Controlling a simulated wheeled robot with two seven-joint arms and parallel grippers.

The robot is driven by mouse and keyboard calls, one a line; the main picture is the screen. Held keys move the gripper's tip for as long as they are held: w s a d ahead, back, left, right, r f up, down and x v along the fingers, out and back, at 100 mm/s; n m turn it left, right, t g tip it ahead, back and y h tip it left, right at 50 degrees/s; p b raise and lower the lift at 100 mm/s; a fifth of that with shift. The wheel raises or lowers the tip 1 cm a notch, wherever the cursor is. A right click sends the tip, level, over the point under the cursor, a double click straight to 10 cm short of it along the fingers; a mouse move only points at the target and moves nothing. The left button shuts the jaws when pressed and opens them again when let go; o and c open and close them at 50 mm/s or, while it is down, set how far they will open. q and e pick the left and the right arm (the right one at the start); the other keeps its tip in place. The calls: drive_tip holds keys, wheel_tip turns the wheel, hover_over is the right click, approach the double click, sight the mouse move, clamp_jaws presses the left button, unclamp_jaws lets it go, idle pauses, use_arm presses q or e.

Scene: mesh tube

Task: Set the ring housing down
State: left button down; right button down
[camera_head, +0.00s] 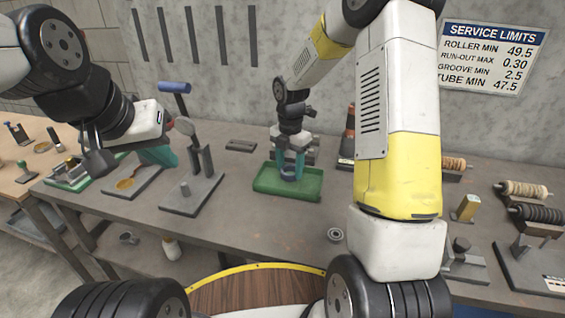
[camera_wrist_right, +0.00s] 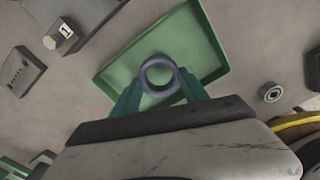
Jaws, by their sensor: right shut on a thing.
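The ring housing (camera_head: 288,176) is a blue-grey ring held between the teal fingers of my right gripper (camera_head: 292,167). In the right wrist view the ring (camera_wrist_right: 146,73) sits between both fingertips, with its open bore facing the camera. My right gripper is shut on it, over the green tray (camera_head: 268,183). The tray (camera_wrist_right: 190,32) also shows beneath the ring in the wrist view. Whether the ring touches the tray floor is unclear. My left gripper (camera_head: 158,156) hangs at the left above the bench; its teal fingers overlap in the view, so their opening is unclear.
A grey stand (camera_head: 190,195) with an upright post stands left of the tray. A small bearing (camera_head: 335,235) lies on the bench (camera_head: 250,225) at the front. Rollers (camera_head: 525,190) and fixtures are at the right. Bare bench lies in front of the tray.

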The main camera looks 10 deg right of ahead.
drive_tip(key=shift+a+f, duration=0.1)
drive_tip(key=shift+f, duration=1.2)
drive_tip(key=shift+f, duration=0.15)
drive_tip(key=c, duration=0.6)
unclamp_jaws()
